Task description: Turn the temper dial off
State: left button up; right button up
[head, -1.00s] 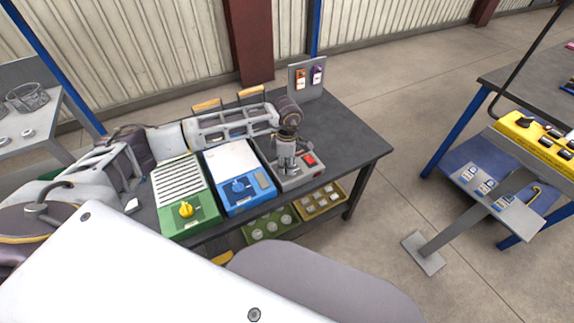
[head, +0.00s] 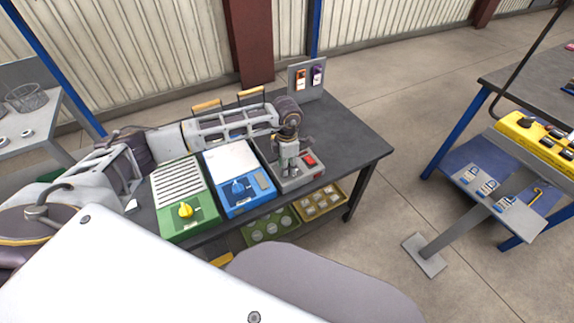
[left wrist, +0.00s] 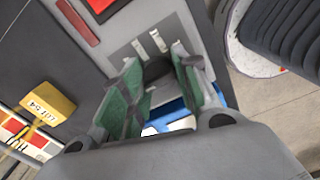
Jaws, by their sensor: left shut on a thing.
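Three control units stand side by side on the dark bench. The green one (head: 204,223) has a yellow knob (head: 185,210), the blue one (head: 262,204) has a blue knob (head: 238,186), and the grey one (head: 300,184) has a red switch (head: 310,161). My left gripper (head: 288,172) points down onto the grey unit. In the left wrist view, its green-padded fingers (left wrist: 158,88) are on either side of a dark knob (left wrist: 158,68) on the grey panel. The fingers mostly hide the knob, and I cannot read its label or setting. My right gripper is out of view.
Trays with small parts (head: 320,200) sit below the bench front. An upright panel with orange and purple tags (head: 309,77) stands at the bench's back right. A yellow box (head: 540,137) is on a stand at the right. Open floor lies between.

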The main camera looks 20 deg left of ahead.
pick_arm(q)
jog(key=o, duration=1)
notch_tip(320, 180, up, 12)
dwell(0.5)
dwell(0.5)
